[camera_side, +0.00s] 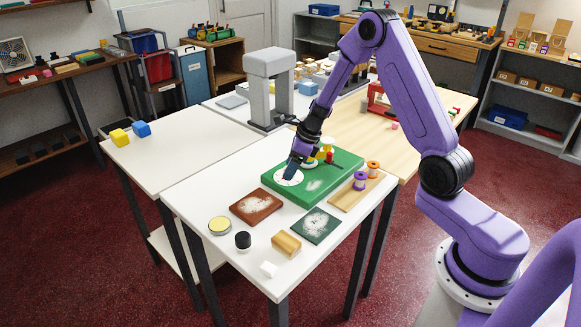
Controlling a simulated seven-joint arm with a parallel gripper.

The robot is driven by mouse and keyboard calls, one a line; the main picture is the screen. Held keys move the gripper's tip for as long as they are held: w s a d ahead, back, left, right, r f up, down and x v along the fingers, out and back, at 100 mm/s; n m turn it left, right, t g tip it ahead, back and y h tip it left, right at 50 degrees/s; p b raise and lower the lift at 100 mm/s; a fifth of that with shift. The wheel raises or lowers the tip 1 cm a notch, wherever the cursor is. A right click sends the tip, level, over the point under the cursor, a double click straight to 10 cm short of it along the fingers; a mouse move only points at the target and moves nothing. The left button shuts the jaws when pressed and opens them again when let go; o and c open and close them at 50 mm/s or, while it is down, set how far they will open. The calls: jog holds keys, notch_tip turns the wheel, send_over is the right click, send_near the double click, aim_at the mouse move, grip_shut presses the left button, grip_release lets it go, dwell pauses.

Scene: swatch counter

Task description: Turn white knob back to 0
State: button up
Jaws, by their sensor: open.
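A green board (268,193) lies on the white table. A round white disc (284,182), which looks like a dial face, is on its left part. My gripper (290,178) points down at this disc, with its dark fingertips low over or at it. It is open. I cannot tell whether the fingers stand around a knob or touch one. The gripper hides part of the disc, and no numbers or pointer can be read. A yellow part (326,143) and a red part (329,157) stand on the board just right of my gripper.
A wooden tray with spools (346,197) lies right of the board. In front are a brown swatch (257,207), dark green swatch (316,225), tin (219,225), black-topped jar (243,240), wooden block (287,243) and white cube (268,269). A grey arch (270,62) stands behind.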

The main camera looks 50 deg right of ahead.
jog(key=shift+w+a+f, duration=0.1)
jog(key=shift+f, duration=0.2)
jog(key=shift+c, duration=0.4)
jog(key=c, duration=0.9)
jog(key=shift+c, duration=0.2)
